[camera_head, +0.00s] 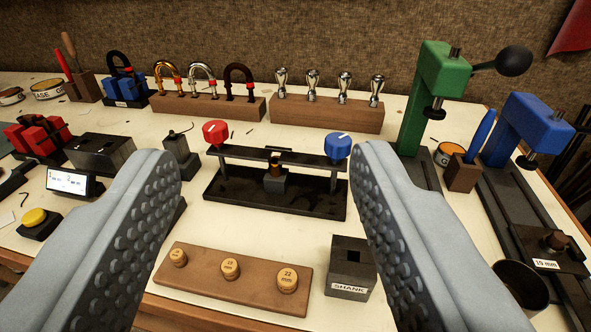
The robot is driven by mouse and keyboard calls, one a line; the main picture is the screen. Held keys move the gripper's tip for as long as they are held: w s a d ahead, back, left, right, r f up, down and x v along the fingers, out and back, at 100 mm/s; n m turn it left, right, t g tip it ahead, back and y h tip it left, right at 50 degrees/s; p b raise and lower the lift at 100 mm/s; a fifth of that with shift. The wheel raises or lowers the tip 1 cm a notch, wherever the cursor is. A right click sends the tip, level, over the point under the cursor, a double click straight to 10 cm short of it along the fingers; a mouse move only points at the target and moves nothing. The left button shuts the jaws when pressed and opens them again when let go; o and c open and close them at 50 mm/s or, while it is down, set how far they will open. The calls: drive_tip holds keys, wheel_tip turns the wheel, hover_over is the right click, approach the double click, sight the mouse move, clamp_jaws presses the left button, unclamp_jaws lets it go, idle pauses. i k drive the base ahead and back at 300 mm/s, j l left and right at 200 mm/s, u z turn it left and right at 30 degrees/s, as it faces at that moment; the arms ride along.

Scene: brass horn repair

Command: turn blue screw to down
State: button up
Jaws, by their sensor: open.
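The blue screw (337,146) is a round knob with a pale pointer line on top. It stands at the right end of a black crossbar on a black stand (240,190), in the middle of the table. Its pointer line looks aimed toward the upper right. A red knob (215,132) stands at the left end of the same crossbar. My gripper (262,175) is open and empty, its two grey studded fingers reaching in from the lower corners. The right fingertip shows just right of and below the blue screw in the picture. I cannot tell their distance in depth.
A wooden block with brass plugs (232,278) and a black SHANK box (351,268) lie in front. Green (437,85) and blue (530,130) presses stand at right. Wooden racks (325,116) with mouthpieces and curved tubes stand behind. A yellow button (36,218) is at left.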

sight(337, 146)
drive_tip(key=k+l+u, duration=0.15)
drive_tip(key=l, duration=1.35)
drive_tip(key=i+l, duration=0.05)
drive_tip(key=i, duration=0.05)
